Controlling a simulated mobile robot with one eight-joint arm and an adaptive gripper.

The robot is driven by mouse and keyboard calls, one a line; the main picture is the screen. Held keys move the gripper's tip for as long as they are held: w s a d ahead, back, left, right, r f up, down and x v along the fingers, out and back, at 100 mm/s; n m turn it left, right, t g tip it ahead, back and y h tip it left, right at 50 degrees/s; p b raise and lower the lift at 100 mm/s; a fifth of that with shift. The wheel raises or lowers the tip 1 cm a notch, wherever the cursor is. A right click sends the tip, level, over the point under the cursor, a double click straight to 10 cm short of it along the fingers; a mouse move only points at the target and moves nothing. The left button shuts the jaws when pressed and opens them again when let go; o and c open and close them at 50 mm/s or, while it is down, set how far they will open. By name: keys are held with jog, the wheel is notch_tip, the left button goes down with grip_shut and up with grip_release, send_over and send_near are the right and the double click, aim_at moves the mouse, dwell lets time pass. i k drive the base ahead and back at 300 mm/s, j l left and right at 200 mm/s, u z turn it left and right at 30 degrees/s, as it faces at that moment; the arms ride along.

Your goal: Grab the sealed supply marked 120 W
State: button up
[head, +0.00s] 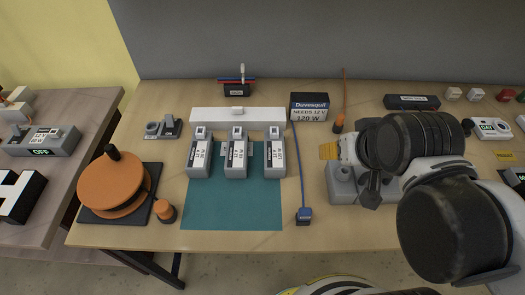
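Three similar grey supply units with white labels stand in a row on the teal mat (240,215): left (198,160), middle (235,158) and right (274,158). Their small label print is too small to read, so I cannot tell which is marked 120 W or sealed. A dark box (309,107) behind them to the right reads "Duvesquit NEEDS 12 V 120 W". A blue cable runs from it to a small blue connector (304,215). My gripper (371,190) is at the right, over a grey block and apart from the units; its fingers are unclear.
A white bar (238,115) lies behind the units. An orange reel (114,185) on a black base stands left of the mat. A grey block (343,185) is partly hidden by my arm. A side table (50,185) is at the left. The mat's front is clear.

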aim_at(275, 160)
jog(key=k+j+z, duration=0.2)
jog(key=z, duration=0.2)
jog(key=k+j+z, duration=0.25)
jog(key=z, duration=0.15)
jog(key=k+j+z, duration=0.1)
jog(key=k+z, duration=0.25)
jog(key=i, duration=0.1)
